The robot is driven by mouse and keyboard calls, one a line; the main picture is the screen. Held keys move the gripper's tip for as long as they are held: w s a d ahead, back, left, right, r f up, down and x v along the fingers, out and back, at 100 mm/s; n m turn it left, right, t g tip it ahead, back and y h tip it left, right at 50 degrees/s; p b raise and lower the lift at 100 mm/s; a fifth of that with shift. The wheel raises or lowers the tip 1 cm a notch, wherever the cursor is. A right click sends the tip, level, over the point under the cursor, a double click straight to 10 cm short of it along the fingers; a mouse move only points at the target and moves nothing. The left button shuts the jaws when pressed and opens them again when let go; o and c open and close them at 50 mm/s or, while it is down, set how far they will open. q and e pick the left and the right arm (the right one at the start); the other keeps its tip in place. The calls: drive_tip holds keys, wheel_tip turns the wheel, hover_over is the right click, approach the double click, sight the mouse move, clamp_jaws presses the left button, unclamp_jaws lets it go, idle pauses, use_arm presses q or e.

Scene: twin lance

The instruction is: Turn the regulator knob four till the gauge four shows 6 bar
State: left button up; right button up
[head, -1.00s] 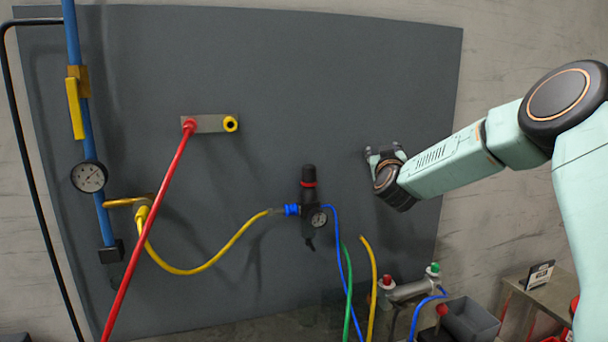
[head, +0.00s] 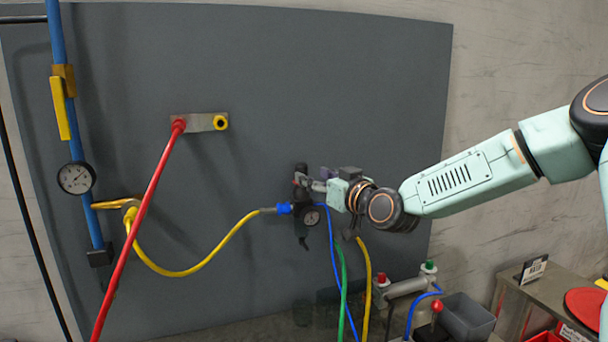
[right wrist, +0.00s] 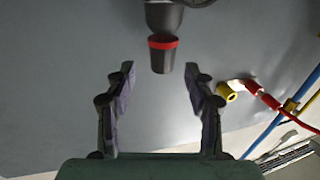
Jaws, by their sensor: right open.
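The black regulator knob (head: 301,168) tops the dark regulator on the grey panel, in the middle of the head view. In the right wrist view the knob (right wrist: 162,62) shows below a red ring, with the regulator body above it. My right gripper (head: 306,183) is in front of the knob in the head view and partly hides it. In the right wrist view the right gripper (right wrist: 160,85) is open, its fingers apart on either side of the knob's end, with gaps on both sides. The gauge (head: 311,216) is on the regulator; its reading is too small to tell. My left gripper is not in view.
A yellow hose (head: 210,257) joins the regulator's left side at a blue fitting (head: 284,208). Blue, green and yellow hoses hang below. Another gauge (head: 76,178) is on the blue pipe at left. A red hose (head: 142,220) crosses the panel. A grey bin (head: 467,318) stands lower right.

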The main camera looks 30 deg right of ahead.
sight(305, 173)
drive_tip(key=w, duration=0.5)
drive_tip(key=shift+w+a+f, duration=0.1)
drive_tip(key=shift+a+f, duration=0.2)
drive_tip(key=shift+a, duration=0.05)
drive_tip(key=shift+w+d, duration=0.15)
drive_tip(key=shift+w, duration=0.25)
drive_tip(key=shift+s+r, duration=0.3)
drive_tip(key=shift+s, duration=0.15)
drive_tip(key=shift+w+f, duration=0.15)
drive_tip(key=shift+w, duration=0.2)
drive_tip(key=shift+c, duration=0.5)
drive_tip(key=shift+w+f, duration=0.15)
drive_tip(key=shift+w, duration=0.15)
drive_tip(key=c, duration=0.3)
drive_tip(key=shift+s, duration=0.25)
drive_tip(key=c, duration=0.3)
drive_tip(key=shift+r, duration=0.2)
clamp_jaws()
